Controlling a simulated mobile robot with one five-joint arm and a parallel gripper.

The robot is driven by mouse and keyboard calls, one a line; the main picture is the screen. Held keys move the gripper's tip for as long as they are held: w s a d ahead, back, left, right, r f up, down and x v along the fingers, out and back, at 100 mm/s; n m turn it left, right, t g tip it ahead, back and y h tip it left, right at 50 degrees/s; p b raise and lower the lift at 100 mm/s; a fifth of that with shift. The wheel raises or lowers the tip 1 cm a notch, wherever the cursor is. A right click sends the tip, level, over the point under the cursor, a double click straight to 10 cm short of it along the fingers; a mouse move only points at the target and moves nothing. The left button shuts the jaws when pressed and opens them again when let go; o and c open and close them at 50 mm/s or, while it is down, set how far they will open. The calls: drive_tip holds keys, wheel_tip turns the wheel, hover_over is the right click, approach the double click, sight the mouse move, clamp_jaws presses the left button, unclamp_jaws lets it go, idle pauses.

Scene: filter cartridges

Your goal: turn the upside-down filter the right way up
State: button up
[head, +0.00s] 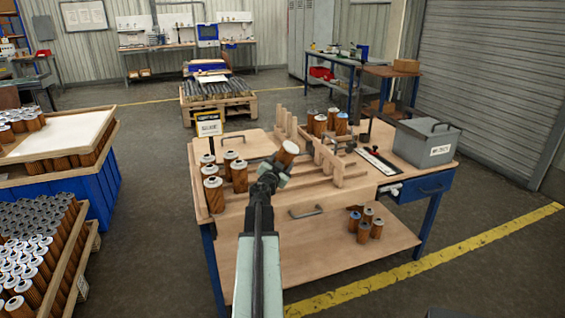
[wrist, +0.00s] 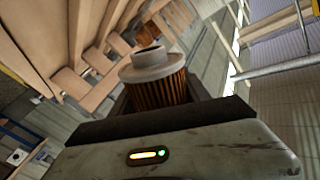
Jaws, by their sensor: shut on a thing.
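My gripper (head: 279,165) is shut on a brown pleated filter (head: 288,151) and holds it tilted above the workbench, beside the wooden rack. In the wrist view the filter (wrist: 160,88) sits between the jaws, its pale cap with a raised round collar pointing away from the gripper. Its other end is hidden by the jaws. Several pale-capped filters (head: 213,192) stand at the left of the bench top. More filters (head: 320,126) stand behind the rack, one with a blue top.
The wooden rack (head: 327,164) has upright posts close to the right of my gripper. A small sign (head: 209,126) stands at back left, and a grey lidded box (head: 427,143) at the right. Several filters (head: 363,232) stand on the lower shelf. The bench's front left has free room.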

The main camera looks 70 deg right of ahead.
drive_tip(key=shift+m, duration=0.6)
drive_tip(key=shift+m, duration=1.1)
drive_tip(key=m, duration=0.4)
drive_tip(key=shift+m, duration=0.3)
drive_tip(key=n, duration=0.7)
